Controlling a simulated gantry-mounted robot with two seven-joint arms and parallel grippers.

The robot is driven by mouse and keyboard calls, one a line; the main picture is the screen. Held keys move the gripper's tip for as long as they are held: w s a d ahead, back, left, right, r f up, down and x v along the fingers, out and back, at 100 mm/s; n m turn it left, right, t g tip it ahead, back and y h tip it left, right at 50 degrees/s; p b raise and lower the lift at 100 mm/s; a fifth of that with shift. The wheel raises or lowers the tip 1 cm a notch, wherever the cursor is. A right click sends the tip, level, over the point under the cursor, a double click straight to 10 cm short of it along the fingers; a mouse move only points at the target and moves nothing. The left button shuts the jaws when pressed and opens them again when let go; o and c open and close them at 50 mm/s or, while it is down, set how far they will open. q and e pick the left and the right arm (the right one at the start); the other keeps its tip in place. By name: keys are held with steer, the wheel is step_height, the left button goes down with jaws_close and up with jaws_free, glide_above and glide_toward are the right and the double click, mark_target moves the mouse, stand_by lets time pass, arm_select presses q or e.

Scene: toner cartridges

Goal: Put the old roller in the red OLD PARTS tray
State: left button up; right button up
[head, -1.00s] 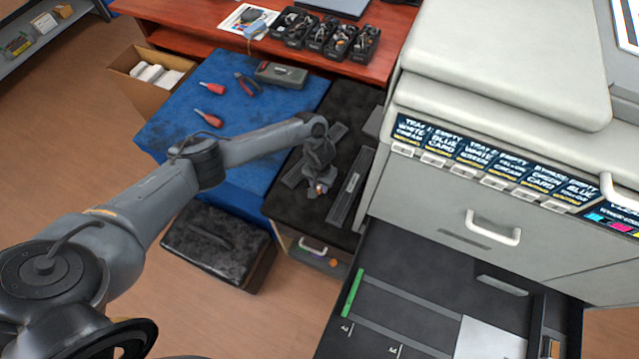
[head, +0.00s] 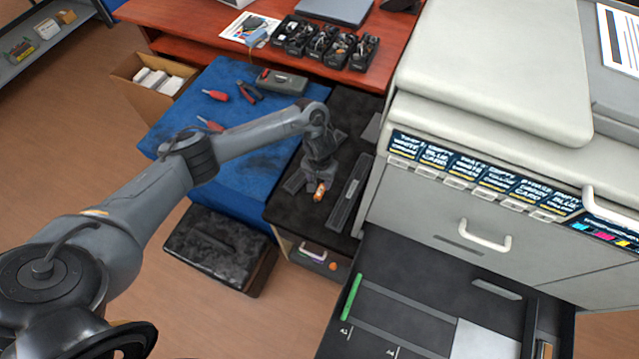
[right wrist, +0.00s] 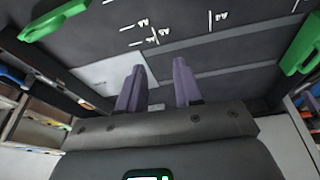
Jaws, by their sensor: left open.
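My left gripper (head: 319,186) is open, low over a black-topped stand (head: 341,110) in the head view. A small orange-brown piece (head: 320,192), perhaps the old roller, shows at its fingertips. I cannot tell whether it lies between the fingers or just under them. No tray that reads OLD PARTS can be made out. My right gripper (right wrist: 158,76) shows in the right wrist view with its two fingers apart and nothing between them, over the open paper drawer.
A long dark grey bar (head: 349,194) lies right of the left gripper. The printer (head: 480,200) stands close on the right, its paper drawer (head: 400,300) pulled out. A blue mat (head: 235,160) with tools lies left. Small black bins (head: 325,42) stand on the red table (head: 190,45).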

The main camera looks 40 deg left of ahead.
steer(key=shift+r+p, duration=0.6)
steer(key=shift+r, duration=0.2)
steer(key=shift+o, duration=0.8)
steer(key=shift+r, duration=0.2)
steer(key=o, duration=0.5)
steer(key=shift+r+p, duration=0.15)
steer(key=shift+p, duration=0.2)
arm_select(q)
step_height(320, 180, up, 4)
steer(key=shift+r, duration=0.15)
arm_select(e)
steer(key=o, duration=0.6)
steer(key=shift+a, duration=0.1)
